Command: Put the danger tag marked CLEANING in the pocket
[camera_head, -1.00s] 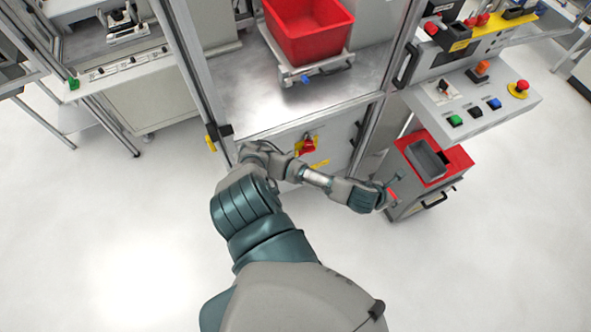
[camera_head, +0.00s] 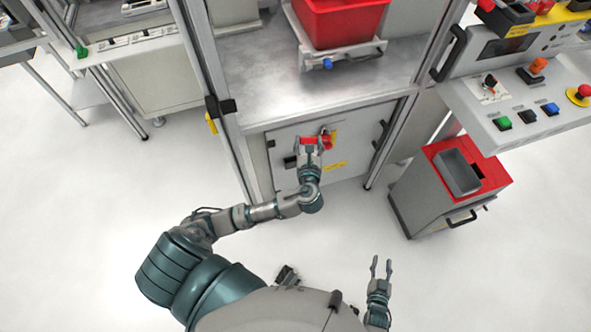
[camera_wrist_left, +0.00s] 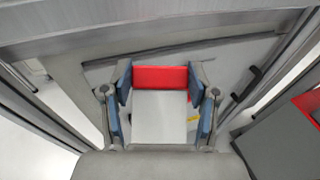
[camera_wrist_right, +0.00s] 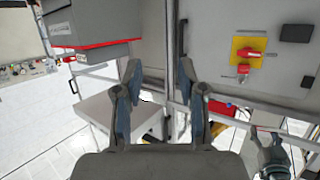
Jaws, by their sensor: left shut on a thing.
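My left gripper (camera_head: 310,146) is shut on a tag with a red band and a pale lower part, the danger tag (camera_wrist_left: 160,78). It holds the tag in front of the cabinet door. No wording on the tag can be read. A small dark box, perhaps the pocket (camera_head: 290,161), is on the door just left of the gripper; it also shows in the right wrist view (camera_wrist_right: 296,33). My right gripper (camera_head: 381,268) is open and empty, low in front of the cabinet, away from the door. In its wrist view the fingers (camera_wrist_right: 163,90) stand apart.
A red switch on a yellow plate (camera_wrist_right: 250,54), with a red padlock-like piece below, is on the door. A red-topped bin cabinet (camera_head: 425,190) stands right of the door. A control panel (camera_head: 530,105) juts out above it. The floor in front is clear.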

